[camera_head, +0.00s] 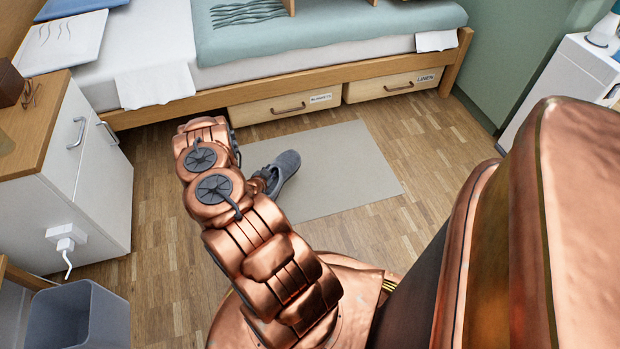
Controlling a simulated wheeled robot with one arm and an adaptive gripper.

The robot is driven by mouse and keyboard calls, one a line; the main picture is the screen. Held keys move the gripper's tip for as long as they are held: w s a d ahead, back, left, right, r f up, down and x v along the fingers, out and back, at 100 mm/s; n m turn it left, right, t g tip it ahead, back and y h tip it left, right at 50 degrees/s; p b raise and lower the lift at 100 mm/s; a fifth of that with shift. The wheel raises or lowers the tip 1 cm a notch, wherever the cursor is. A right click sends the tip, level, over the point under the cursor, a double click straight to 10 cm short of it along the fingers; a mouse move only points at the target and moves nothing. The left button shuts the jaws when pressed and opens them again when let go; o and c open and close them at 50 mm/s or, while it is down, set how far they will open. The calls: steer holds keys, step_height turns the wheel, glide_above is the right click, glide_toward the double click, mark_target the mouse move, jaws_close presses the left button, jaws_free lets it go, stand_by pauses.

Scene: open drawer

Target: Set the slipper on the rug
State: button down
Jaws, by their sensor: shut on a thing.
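The grey slipper (284,171) is over the left part of the beige rug (345,165), with its toe toward the upper right. I cannot tell from this view whether its sole touches the rug or is a little above it. My gripper (265,180) is shut on the slipper at its near left end. My copper-coloured arm hides most of the gripper and the rug's left edge.
A bed (300,75) with two under-bed drawers (275,106) (395,86) stands behind the rug. A white cabinet (85,170) and a grey bin (75,318) are at left. A white unit (565,85) is at right. Wooden floor around the rug is clear.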

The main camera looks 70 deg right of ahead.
mark_target(283, 178)
steer(key=shift+m+g, duration=0.3)
steer(key=s+f, duration=0.1)
steer(key=s+d+f+b, duration=0.1)
steer(key=s, duration=0.1)
steer(key=s+f, duration=0.1)
steer(key=shift+s+d+f, duration=0.2)
steer(key=shift+d+f, duration=0.05)
steer(key=shift+f, duration=0.15)
steer(key=shift+w+d+f+b, duration=0.1)
steer(key=shift+w+f+b, duration=0.1)
steer(key=shift+b, duration=0.2)
steer(key=w+b, duration=0.2)
steer(key=w, duration=0.3)
steer(key=w+d+f+b, duration=0.1)
steer(key=w+b, duration=0.1)
steer(key=w, duration=0.3)
steer(key=w+d+b, duration=0.1)
steer(key=w+b, duration=0.1)
steer(key=w, duration=0.3)
steer(key=shift+w+f, duration=0.1)
steer(key=shift+f, duration=0.05)
step_height(283, 178, down, 4)
steer(key=shift+r+b, duration=0.25)
steer(key=shift+b, duration=0.95)
steer(key=shift+r, duration=0.1)
steer(key=c, duration=1)
jaws_free()
